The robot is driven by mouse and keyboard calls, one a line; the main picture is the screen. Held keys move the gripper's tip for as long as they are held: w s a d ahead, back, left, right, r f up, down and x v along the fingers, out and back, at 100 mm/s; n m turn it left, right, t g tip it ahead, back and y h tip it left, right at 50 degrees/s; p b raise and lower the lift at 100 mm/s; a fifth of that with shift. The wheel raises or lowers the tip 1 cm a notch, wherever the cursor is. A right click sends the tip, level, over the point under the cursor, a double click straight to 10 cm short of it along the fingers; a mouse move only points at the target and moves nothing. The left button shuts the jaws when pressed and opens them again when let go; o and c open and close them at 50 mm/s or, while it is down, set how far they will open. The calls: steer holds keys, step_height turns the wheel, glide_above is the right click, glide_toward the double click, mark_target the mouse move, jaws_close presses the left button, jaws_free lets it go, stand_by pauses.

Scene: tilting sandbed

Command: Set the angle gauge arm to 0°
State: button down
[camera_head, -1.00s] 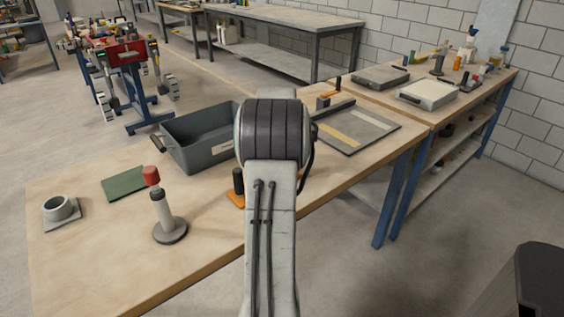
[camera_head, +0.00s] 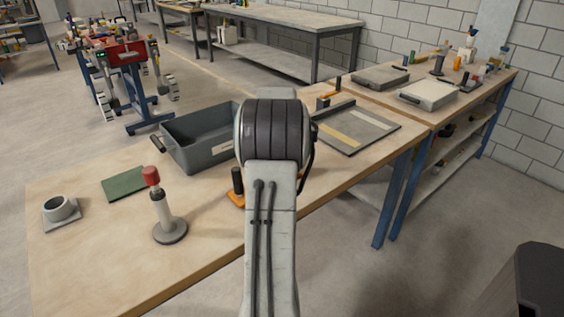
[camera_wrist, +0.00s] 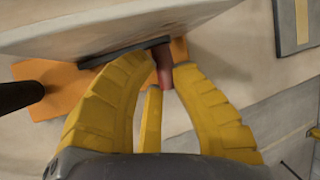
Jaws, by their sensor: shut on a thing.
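An orange plate with a black upright knob (camera_head: 237,182) stands on the bench, partly hidden by my arm in the head view. In the wrist view the orange plate (camera_wrist: 52,78) lies below a pale slab, with the black knob (camera_wrist: 18,95) at the left. A thin dark bar (camera_wrist: 122,52), seemingly the angle gauge arm, runs along the slab's lower edge. A reddish peg (camera_wrist: 164,78) shows near its right end. My gripper (camera_wrist: 170,80) has its yellow fingers closed around this peg. The gauge's scale cannot be seen. My arm hides my gripper in the head view.
A grey bin (camera_head: 200,150), a green mat (camera_head: 124,184), a red-topped post (camera_head: 168,228) and a pale cup on a square base (camera_head: 58,208) stand on the bench (camera_head: 105,250). A flat grey tray (camera_head: 375,128) lies beyond my arm at the right.

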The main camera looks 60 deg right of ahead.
steer(key=shift+f, duration=0.1)
steer(key=f+b, duration=0.1)
steer(key=d+f+b, duration=0.1)
steer(key=f+b, duration=0.1)
steer(key=f, duration=0.1)
steer(key=shift+s+d+b, duration=0.3)
steer(key=shift+s+d, duration=0.05)
steer(key=shift+r, duration=0.15)
steer(key=c, duration=1.2)
jaws_free()
steer(key=shift+r, duration=0.15)
